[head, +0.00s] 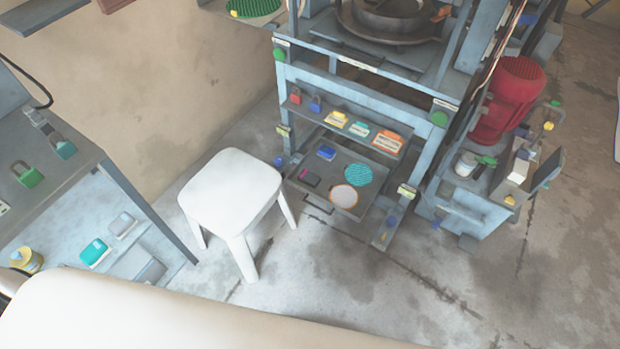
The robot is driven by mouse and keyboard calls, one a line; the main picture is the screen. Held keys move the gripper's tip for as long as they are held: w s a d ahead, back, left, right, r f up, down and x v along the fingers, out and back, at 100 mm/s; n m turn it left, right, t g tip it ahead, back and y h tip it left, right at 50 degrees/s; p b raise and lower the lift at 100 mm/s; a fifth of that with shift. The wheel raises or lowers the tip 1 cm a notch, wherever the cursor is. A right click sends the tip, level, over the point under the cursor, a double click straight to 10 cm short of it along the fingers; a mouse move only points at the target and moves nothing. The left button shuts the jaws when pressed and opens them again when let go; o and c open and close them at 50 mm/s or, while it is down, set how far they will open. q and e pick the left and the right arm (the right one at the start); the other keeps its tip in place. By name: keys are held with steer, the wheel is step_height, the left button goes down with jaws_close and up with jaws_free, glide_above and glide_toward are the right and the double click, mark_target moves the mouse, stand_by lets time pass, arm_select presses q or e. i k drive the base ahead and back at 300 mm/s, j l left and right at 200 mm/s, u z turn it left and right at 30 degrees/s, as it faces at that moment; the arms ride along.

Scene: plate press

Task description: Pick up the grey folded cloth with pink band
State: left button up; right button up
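A small dark grey piece with a pink edge (309,177) lies in the low grey tray under the press frame, at its left side. It fits the folded cloth with the pink band, but it is too small to make out folds. In the same tray (327,207) lie a blue item (326,153), a round teal piece (358,175) and a round whitish piece (344,196) near the front. Neither of my grippers is in view.
A white stool (232,190) stands just left of the tray. A grey bench (60,175) with padlocks is at the left. A red motor (508,98) sits on a unit at the right. A shelf with several small items (360,130) is above the tray. Floor in front is clear.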

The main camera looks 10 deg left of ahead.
mark_target(312, 180)
steer(key=i+l+u, duration=0.4)
steer(key=i+l, duration=0.7)
